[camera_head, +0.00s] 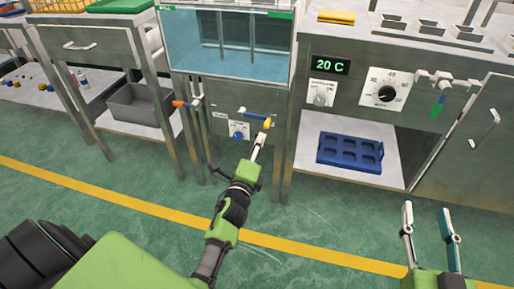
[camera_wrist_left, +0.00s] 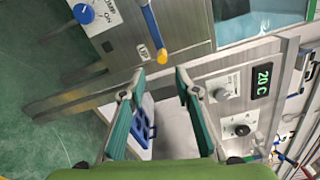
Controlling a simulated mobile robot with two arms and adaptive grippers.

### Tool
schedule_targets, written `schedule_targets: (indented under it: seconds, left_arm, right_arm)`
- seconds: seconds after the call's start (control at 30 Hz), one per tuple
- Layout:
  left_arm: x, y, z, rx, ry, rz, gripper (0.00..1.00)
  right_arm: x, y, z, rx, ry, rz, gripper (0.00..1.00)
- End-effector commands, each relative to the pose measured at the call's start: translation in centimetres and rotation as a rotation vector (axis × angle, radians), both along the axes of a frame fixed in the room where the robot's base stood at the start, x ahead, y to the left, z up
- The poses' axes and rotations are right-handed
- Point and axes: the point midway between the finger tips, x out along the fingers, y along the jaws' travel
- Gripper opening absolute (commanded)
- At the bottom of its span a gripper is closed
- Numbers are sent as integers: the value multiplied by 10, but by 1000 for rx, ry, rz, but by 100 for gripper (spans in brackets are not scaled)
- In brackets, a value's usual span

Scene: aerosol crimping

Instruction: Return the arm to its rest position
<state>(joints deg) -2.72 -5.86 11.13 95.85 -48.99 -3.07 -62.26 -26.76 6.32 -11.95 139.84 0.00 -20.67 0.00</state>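My left gripper (camera_head: 259,142) is held up in front of the middle cabinet, close to a blue lever with a yellow tip (camera_head: 267,123). In the left wrist view its two fingers (camera_wrist_left: 161,78) are spread with nothing between them. The lever's yellow end (camera_wrist_left: 162,55) shows just beyond the fingertips there, apparently apart from them. My right gripper (camera_head: 427,212) is open and empty over the floor at the lower right of the head view.
A water tank (camera_head: 225,65) tops the middle cabinet, with a blue knob (camera_head: 238,135) below. Another lever with an orange end (camera_head: 180,104) is to the left. The right cabinet holds a blue tray (camera_head: 350,153) on a shelf. The green floor (camera_head: 130,225) in front is clear.

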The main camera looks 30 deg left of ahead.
Motion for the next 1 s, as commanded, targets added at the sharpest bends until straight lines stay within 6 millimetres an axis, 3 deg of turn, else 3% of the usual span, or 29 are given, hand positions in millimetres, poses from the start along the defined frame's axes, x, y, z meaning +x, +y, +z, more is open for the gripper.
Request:
schedule_targets:
  seconds: [0.17,0.73,0.87,1.0]
  left_arm:
    - [-10,-2,0,0,0,0,29]
    - [-13,-4,5,-32,-13,-3,29]
    - [-28,-19,29,-257,-85,-41,29]
    - [-56,-58,66,-696,-167,-134,29]
  right_arm:
    - [0,0,0,0,0,0,40]
    - [0,0,0,0,0,0,40]
    - [0,0,0,0,0,0,40]
    - [0,0,0,0,0,0,40]
